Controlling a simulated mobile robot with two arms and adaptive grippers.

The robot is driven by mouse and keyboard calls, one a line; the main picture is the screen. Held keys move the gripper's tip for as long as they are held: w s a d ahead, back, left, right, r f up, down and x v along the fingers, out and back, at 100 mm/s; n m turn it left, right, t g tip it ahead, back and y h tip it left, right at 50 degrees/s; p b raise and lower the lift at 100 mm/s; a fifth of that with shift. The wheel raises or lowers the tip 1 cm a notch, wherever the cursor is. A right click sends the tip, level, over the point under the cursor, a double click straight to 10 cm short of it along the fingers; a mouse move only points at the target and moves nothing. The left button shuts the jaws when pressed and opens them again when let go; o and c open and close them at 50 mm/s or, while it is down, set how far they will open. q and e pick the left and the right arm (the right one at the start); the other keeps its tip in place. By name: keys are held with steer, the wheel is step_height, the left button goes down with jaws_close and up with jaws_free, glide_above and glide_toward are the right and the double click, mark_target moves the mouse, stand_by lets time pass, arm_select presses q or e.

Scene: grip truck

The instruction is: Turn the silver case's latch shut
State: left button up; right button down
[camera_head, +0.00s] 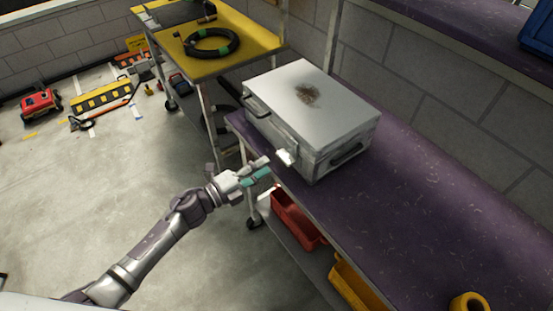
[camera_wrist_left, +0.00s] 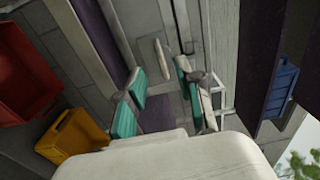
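The silver case (camera_head: 310,112) sits closed on the purple bench, with a dark stain on its lid. A pale latch (camera_head: 286,157) sticks out from its front face, and a pale elongated piece (camera_wrist_left: 163,58) that looks like it shows in the left wrist view. My left gripper (camera_head: 264,170) is just in front of the latch, to its lower left in the head view. Its teal-padded fingers are apart and empty in the left wrist view (camera_wrist_left: 158,95). The pale piece appears beyond and between the fingertips. I cannot tell whether they touch it. My right gripper is not in view.
The purple bench (camera_head: 430,190) runs right of the case, mostly clear, with a yellow ring (camera_head: 469,303) near the front. Red (camera_head: 297,218) and yellow (camera_head: 355,285) bins sit below its edge. A yellow cart (camera_head: 245,38) stands behind left.

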arm_select(q)
steer(key=shift+v, duration=2.25)
steer(key=s+a+f+n+g+y, duration=0.1)
steer(key=s+a+f+n+y, duration=0.4)
steer(key=f, duration=0.5)
steer(key=s+a+f+n+y, duration=0.25)
steer(key=f+n, duration=0.35)
steer(key=f, duration=0.5)
steer(key=s+a+f+n+g+y, duration=0.1)
steer(key=s+a+f+n+y, duration=0.4)
steer(key=f, duration=0.5)
steer(key=s+f+n+g, duration=0.3)
steer(key=s+f, duration=0.2)
steer(key=s, duration=0.5)
steer(key=s+f+n+g+y, duration=0.1)
steer(key=s+f, duration=0.4)
steer(key=s, duration=0.5)
steer(key=s+f+n+g, duration=0.4)
steer(key=s+n, duration=0.1)
steer(key=s, duration=0.6)
steer(key=shift+f+n+g, duration=0.3)
steer(key=shift+f, duration=0.1)
